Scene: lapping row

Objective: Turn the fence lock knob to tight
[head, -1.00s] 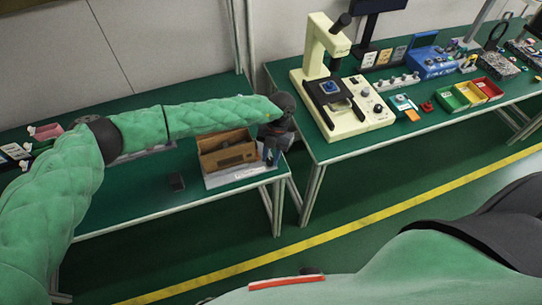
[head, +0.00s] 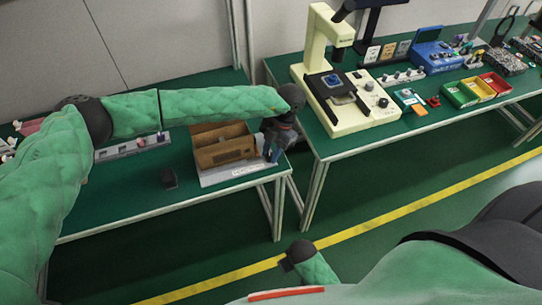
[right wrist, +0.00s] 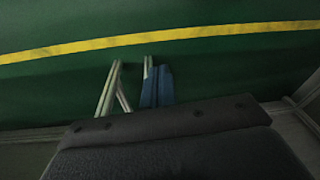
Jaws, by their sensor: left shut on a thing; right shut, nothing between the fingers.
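The brown wooden box-like fixture (head: 222,150) stands on a pale base (head: 225,175) near the right end of the left bench.
A cream microscope-like machine (head: 345,105) stands on the right bench, with a blue box (head: 435,58) and coloured bins (head: 478,90) beyond. Green floor with a yellow line (head: 380,213) lies clear in front.

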